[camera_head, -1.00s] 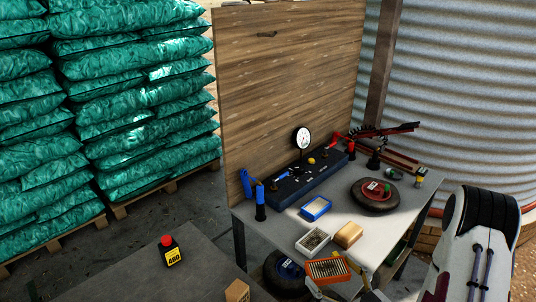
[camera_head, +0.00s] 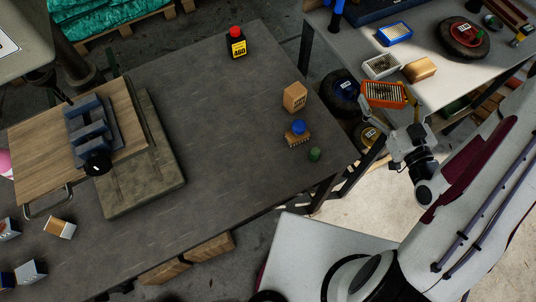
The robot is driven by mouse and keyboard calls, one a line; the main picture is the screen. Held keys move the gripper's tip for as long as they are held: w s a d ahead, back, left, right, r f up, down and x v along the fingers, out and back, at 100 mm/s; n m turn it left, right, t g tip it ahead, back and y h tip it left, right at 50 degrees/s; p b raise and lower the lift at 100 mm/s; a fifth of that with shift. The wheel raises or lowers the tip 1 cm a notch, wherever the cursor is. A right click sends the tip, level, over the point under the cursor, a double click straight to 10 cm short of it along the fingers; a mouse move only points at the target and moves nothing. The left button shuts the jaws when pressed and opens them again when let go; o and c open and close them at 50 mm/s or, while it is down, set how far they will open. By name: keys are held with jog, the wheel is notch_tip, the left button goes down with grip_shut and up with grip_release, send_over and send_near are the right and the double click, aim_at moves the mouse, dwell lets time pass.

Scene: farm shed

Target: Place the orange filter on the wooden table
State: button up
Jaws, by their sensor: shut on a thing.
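The orange filter (camera_head: 385,95) is an orange rectangular frame with pale pleats. My gripper (camera_head: 388,107) is shut on it, one finger at each side, and holds it near the front edge of the light grey bench at the right. A wooden tabletop (camera_head: 42,150), small and square, is at the left of the view. A blue-grey slotted block and a black knob are on it, and a metal handle shows at its front. The filter is far to the right of this wooden top.
A wide dark grey table (camera_head: 225,130) lies between. On it are a black bottle with a red cap (camera_head: 237,44), a cardboard box (camera_head: 295,97), a brush with a blue knob (camera_head: 298,132) and a green cap (camera_head: 314,154). Its middle is clear. Small boxes (camera_head: 60,227) are at lower left.

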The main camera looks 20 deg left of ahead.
jog(key=s+a+f+n+g+y, duration=0.2)
jog(key=s+a+n+g+y, duration=0.2)
jog(key=s+a, duration=0.6)
jog(key=s+a+f+n+g+y, duration=0.2)
jog(key=s+a+n+g+y, duration=0.2)
jog(key=s+a+g, duration=0.3)
jog(key=s+a+n, duration=0.1)
jog(key=s+a, duration=0.3)
jog(key=a, duration=0.4)
jog(key=shift+s+f+n+g, duration=0.2)
jog(key=shift+f+n+g, duration=0.05)
jog(key=shift+n+g, duration=0.05)
send_over(269, 170)
jog(key=shift+f, duration=2.95)
jog(key=shift+f, duration=1.9)
jog(key=shift+f, duration=0.1)
